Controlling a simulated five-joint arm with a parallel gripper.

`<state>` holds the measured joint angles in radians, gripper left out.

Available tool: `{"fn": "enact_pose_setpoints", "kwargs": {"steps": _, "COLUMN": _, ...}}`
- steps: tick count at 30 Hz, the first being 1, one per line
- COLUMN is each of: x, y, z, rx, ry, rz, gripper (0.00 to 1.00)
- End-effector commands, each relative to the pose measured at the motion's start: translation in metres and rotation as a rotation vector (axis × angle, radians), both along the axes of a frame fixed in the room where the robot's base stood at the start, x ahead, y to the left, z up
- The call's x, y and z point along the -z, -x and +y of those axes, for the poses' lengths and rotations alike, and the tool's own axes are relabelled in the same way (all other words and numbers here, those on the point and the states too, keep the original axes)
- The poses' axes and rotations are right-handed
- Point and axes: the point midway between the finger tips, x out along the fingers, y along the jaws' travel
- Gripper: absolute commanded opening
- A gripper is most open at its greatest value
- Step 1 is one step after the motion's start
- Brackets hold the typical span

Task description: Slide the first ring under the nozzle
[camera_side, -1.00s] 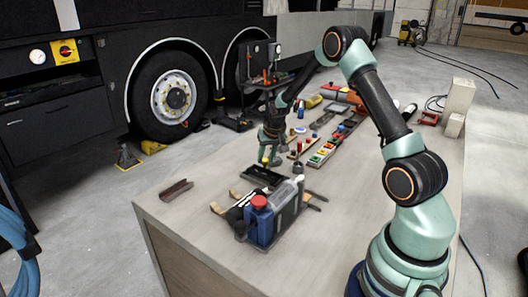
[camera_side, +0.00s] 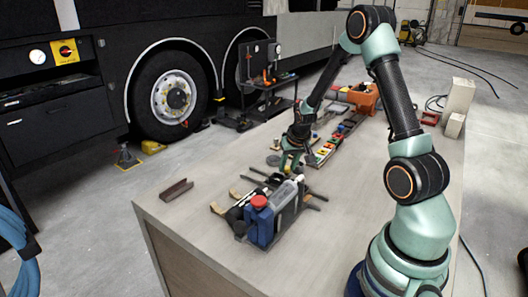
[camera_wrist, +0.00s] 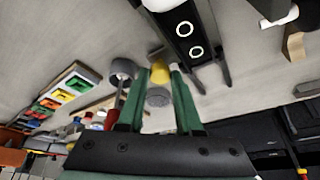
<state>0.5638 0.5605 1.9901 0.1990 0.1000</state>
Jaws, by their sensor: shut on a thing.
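My gripper (camera_wrist: 159,72) is shut on a small yellow piece (camera_wrist: 160,75), which sits between the green fingertips in the wrist view. A round grey part (camera_wrist: 158,97) shows behind it between the fingers. In the side view my gripper (camera_side: 290,168) is low over the bench, beyond the bottle group. A grey cup-like piece (camera_wrist: 122,68) stands just left of the fingers. A dark bar with two pale rings (camera_wrist: 190,38) lies up and to the right. I cannot tell which part is the first ring or the nozzle.
A blue bottle with a red cap (camera_side: 261,222) stands at the near side of the bench (camera_side: 340,230). A brown channel piece (camera_side: 176,190) lies at left. A row of coloured blocks (camera_wrist: 60,92) is to the left in the wrist view.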

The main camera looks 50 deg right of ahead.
Motion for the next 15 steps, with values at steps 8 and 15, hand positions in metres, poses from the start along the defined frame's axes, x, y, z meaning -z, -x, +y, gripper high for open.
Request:
{"fn": "enact_pose_setpoints", "kwargs": {"steps": 8, "x": 0.001, "y": 0.018, "z": 0.004, "rx": -0.003, "ry": 0.003, "rz": 0.009, "gripper": 0.00}}
{"fn": "enact_pose_setpoints", "kwargs": {"steps": 15, "x": 0.001, "y": 0.017, "z": 0.004, "rx": -0.003, "ry": 0.003, "rz": 0.009, "gripper": 0.42}}
